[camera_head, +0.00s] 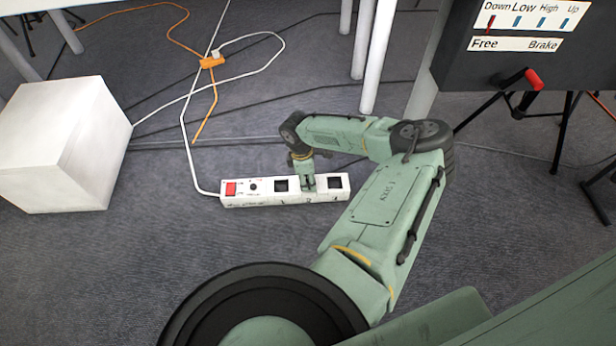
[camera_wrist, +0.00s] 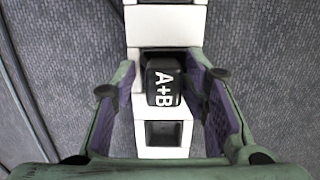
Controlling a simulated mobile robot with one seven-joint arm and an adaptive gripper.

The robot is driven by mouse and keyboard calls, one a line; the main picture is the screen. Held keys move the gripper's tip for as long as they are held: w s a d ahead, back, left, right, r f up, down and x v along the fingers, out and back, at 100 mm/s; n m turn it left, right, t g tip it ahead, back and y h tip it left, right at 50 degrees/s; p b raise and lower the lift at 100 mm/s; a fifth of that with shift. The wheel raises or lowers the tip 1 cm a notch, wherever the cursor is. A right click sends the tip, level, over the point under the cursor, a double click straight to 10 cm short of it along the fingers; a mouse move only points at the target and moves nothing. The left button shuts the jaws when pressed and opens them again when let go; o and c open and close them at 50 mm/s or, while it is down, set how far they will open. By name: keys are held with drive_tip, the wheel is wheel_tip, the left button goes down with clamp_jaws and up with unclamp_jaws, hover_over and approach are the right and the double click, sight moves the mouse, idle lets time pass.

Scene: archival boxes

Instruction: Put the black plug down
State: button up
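The black plug (camera_wrist: 163,82), marked "A+B" in white, sits at a socket place on the white power strip, which shows in the head view (camera_head: 262,200) and in the wrist view (camera_wrist: 165,25). In the head view my gripper (camera_head: 308,183) points down at the strip and hides the plug. In the wrist view my gripper (camera_wrist: 163,75) has one finger on each side of the plug. White strip surface shows beside the plug, and the fingers look apart from it. Whether the plug is fully seated cannot be told.
A white box (camera_head: 62,145) stands on the carpet to the left. A white cable (camera_head: 190,150) leads from the strip to an orange connector (camera_head: 211,62). A dark panel with a red handle (camera_head: 533,79) is at upper right. Carpet in front of the strip is clear.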

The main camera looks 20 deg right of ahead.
drive_tip(key=shift+o, duration=1)
drive_tip(key=shift+s+a+f, duration=0.1)
drive_tip(key=shift+s+f, duration=0.2)
drive_tip(key=shift+f, duration=0.25)
drive_tip(key=shift+r, duration=0.15)
wheel_tip(320, 180, up, 13)
drive_tip(key=a+p, duration=0.1)
drive_tip(key=p, duration=0.3)
drive_tip(key=shift+w+a+p, duration=0.2)
drive_tip(key=shift+w+p, duration=0.05)
drive_tip(key=shift+p, duration=0.05)
drive_tip(key=shift+r, duration=0.1)
